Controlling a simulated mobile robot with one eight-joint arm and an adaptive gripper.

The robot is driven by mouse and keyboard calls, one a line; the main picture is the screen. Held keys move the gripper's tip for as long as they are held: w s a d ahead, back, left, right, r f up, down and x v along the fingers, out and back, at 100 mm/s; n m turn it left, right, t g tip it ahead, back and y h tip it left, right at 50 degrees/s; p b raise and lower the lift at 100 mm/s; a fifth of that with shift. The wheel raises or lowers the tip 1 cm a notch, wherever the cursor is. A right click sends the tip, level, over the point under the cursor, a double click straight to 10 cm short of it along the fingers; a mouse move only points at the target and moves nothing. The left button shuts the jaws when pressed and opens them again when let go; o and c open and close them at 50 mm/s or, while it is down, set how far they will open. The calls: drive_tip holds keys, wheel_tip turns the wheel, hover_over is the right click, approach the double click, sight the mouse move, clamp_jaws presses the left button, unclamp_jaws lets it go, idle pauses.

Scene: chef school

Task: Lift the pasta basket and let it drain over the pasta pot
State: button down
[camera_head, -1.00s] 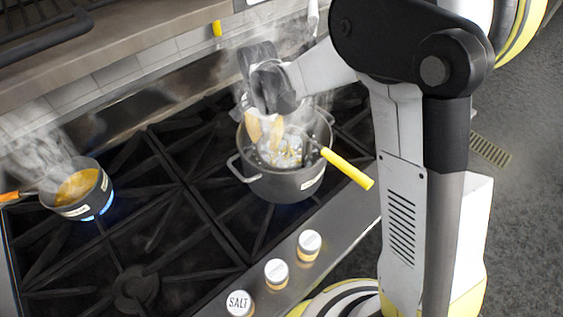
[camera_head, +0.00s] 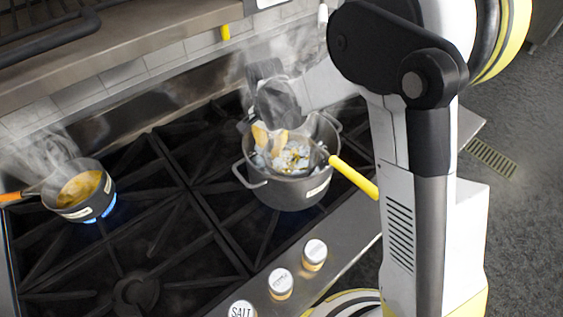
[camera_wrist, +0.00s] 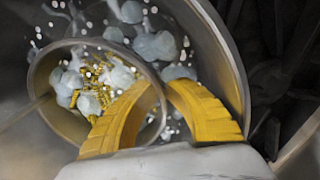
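The pasta pot (camera_head: 292,192) is a grey steaming pot on the stove, holding water and pale lumps. The pasta basket, with its yellow handle (camera_head: 354,178), sits in the pot, the handle jutting over the front right rim. In the wrist view, the basket's round rim (camera_wrist: 45,72) encloses yellow pasta and pale lumps. My gripper (camera_head: 269,136) reaches into the pot from behind. Its yellow fingers (camera_wrist: 160,88) straddle the basket's rim, one inside and one outside, with tips close together on it. Any gap at the tips is too small to judge.
A small steaming pan (camera_head: 80,190) with orange-brown contents stands over a blue flame at left. Shakers, including one marked SALT (camera_head: 241,311), line the stove's front edge. The middle grates (camera_head: 150,225) are clear.

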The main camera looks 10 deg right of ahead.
drive_tip(key=shift+r, duration=0.3)
drive_tip(key=s+d, duration=0.1)
drive_tip(key=s+d+p, duration=0.1)
drive_tip(key=s, duration=0.1)
drive_tip(key=shift+s+d+r, duration=0.25)
drive_tip(key=shift+s+r, duration=0.05)
drive_tip(key=shift+r, duration=0.1)
wheel_tip(320, 180, up, 19)
drive_tip(key=p, duration=0.7)
drive_tip(key=shift+r, duration=0.2)
drive_tip(key=shift+w+a, duration=0.1)
idle(3.2)
wheel_tip(320, 180, up, 5)
drive_tip(key=p, duration=0.3)
drive_tip(key=shift+p, duration=0.4)
